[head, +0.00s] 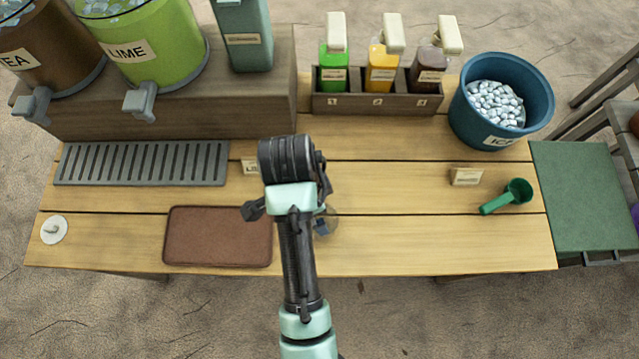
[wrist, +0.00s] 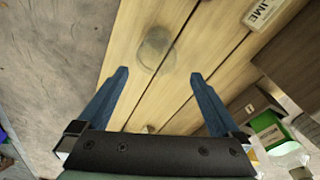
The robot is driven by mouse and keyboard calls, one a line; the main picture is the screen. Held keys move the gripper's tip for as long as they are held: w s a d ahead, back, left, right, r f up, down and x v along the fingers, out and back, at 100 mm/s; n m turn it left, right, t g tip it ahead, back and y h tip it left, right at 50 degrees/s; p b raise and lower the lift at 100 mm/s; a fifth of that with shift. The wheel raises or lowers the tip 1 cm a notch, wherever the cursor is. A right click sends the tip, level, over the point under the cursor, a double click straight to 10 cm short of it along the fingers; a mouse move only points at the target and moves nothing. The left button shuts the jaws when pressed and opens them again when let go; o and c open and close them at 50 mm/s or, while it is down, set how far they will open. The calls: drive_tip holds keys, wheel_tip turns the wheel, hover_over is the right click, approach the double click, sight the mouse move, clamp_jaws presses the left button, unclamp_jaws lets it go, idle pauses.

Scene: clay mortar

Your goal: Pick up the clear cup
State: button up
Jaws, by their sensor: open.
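The clear cup (wrist: 155,48) is a faint, see-through round shape on the wooden table in the wrist view. It lies just beyond and between my fingertips, with no finger touching it that I can see. In the head view the clear cup (head: 329,217) shows only as a faint edge right of my wrist, mostly hidden by my arm. My gripper (wrist: 160,75) is open and empty, its two blue fingers spread wide. In the head view my gripper (head: 287,215) is above the table's front middle.
A brown mat (head: 218,237) lies left of my arm. A drip tray (head: 142,164) is behind it. A bottle rack (head: 378,104) and a blue ice bucket (head: 462,122) stand at the back right. A green scoop (head: 508,195) lies at right. The table right of my arm is mostly clear.

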drive_tip(key=shift+w+d+f, duration=0.1)
drive_tip(key=shift+d+f, duration=0.2)
drive_tip(key=shift+f, duration=1.8)
drive_tip(key=shift+s+d+f, duration=0.1)
drive_tip(key=shift+d+f, duration=0.25)
drive_tip(key=shift+f, duration=1.75)
drive_tip(key=shift+w+d+f, duration=0.1)
drive_tip(key=shift+d+f, duration=0.2)
drive_tip(key=shift+f, duration=1.8)
drive_tip(key=c, duration=1.1)
drive_tip(key=shift+r, duration=0.15)
